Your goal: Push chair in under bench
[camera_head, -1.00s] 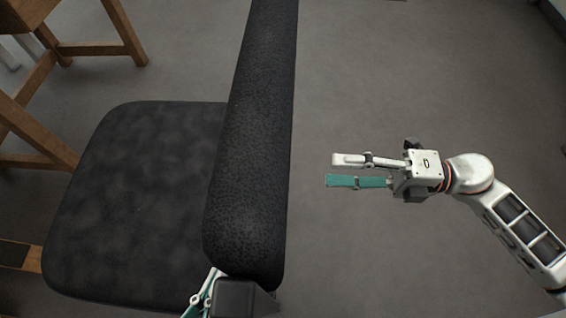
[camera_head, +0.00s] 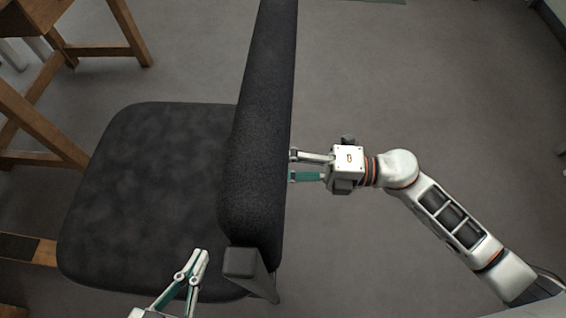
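The chair has a dark padded seat (camera_head: 150,190) and a tall black backrest (camera_head: 259,130) along the seat's right side. The wooden bench (camera_head: 40,125) shows by its legs and rails at the left; the seat's left edge covers part of a low rail. My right gripper (camera_head: 292,167) is open, its fingers apart and pointing left, with the tips at the right face of the backrest; I cannot tell whether they touch. My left gripper (camera_head: 200,254) is over the seat's near right part, left of the backrest's near end, its fingertips together with nothing seen between them.
Grey floor (camera_head: 420,80) is clear to the right of and beyond the chair. A low wooden rail (camera_head: 28,248) lies left of the seat. Pale legs (camera_head: 14,56) stand at the far left.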

